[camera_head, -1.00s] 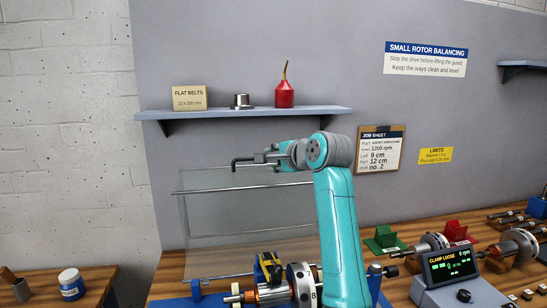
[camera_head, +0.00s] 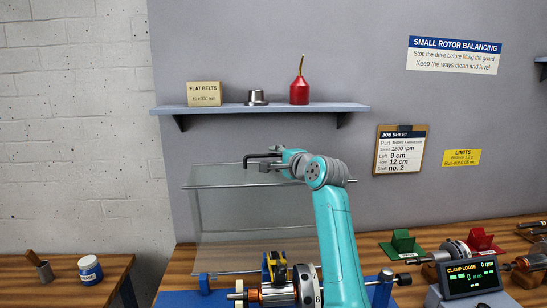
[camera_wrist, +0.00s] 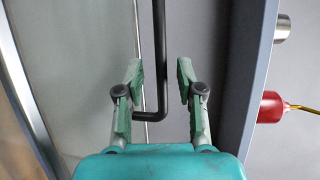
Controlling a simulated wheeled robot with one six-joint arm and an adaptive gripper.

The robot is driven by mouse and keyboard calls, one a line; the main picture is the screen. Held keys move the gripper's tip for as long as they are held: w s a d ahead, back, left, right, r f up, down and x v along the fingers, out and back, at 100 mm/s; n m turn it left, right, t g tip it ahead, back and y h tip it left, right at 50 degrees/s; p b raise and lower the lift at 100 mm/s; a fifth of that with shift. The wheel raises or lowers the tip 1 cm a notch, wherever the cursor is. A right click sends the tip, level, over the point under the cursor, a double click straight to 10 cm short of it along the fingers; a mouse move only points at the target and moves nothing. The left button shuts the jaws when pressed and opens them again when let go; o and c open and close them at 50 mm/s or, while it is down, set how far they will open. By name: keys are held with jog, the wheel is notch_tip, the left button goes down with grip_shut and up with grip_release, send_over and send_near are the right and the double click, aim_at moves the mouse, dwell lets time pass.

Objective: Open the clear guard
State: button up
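The clear guard (camera_head: 240,225) is a see-through panel over the machine at the left of the bench, with a metal rod along its top edge. A black bent handle (camera_head: 252,156) shows at the top of the guard. My gripper (camera_head: 264,163) is at this handle. In the wrist view, the black handle (camera_wrist: 160,50) runs between the two green fingers of my gripper (camera_wrist: 160,78), with gaps on both sides. The fingers are open and do not visibly touch it. The clear panel (camera_wrist: 80,70) fills the left of that view.
A shelf (camera_head: 350,108) on the wall above holds a flat belts box (camera_head: 203,94), a metal part (camera_head: 258,97) and a red oil can (camera_head: 299,90). The rotor machine (camera_head: 275,292) sits below the guard. A display (camera_head: 470,276) reads clamp loose, 0 rpm.

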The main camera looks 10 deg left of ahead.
jog(key=shift+x, duration=0.95)
grip_shut()
jog(key=shift+s, duration=0.1)
